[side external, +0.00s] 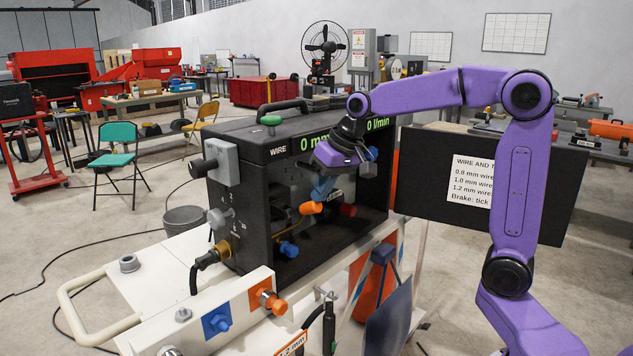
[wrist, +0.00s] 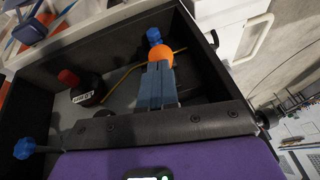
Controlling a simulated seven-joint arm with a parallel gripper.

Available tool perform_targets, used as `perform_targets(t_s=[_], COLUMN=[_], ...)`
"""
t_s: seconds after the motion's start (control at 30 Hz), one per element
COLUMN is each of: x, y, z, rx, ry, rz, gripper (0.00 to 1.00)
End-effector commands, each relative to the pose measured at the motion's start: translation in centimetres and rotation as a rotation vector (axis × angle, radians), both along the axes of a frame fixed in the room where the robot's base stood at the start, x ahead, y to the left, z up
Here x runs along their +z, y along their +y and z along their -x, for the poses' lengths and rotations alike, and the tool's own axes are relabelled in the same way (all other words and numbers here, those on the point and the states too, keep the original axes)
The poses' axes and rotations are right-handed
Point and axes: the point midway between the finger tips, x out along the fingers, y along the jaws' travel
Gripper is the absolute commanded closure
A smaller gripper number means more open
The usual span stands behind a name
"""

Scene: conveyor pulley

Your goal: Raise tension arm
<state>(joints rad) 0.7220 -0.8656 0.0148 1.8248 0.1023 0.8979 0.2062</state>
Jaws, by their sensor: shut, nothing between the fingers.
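The black wire feeder box (side external: 232,200) stands open at its side on a white cart. Inside is an orange knob (side external: 311,208), which looks like the end of the tension arm; the arm's shaft is hard to make out. It shows as an orange ball in the wrist view (wrist: 162,56). My gripper (side external: 321,190) is shut and empty, its blue fingers pointing down right at the orange knob. In the wrist view the fingertips (wrist: 158,66) overlap the knob's near edge; I cannot tell if they touch. A blue knob (side external: 288,248) sits below; it shows beyond the orange one (wrist: 154,36).
A red knob (side external: 347,210) sits deeper in the box, on a dark labelled part (wrist: 88,96). The box walls and top edge closely surround my gripper. A dark sign panel (side external: 420,170) stands at the right. Blue and orange connectors (side external: 218,321) are on the cart front.

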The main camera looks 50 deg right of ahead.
Motion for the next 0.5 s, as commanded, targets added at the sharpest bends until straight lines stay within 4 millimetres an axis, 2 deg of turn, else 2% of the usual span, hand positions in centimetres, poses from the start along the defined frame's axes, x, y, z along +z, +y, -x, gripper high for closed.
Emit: perform_targets(t_s=[0.2, 0.5], x=[-1.18, -1.31], y=[0.04, 0.01], z=[0.99, 1.05], rx=[0.000, 0.000], ry=[0.002, 0.001], rz=[0.000, 0.000], gripper=[1.00, 1.00])
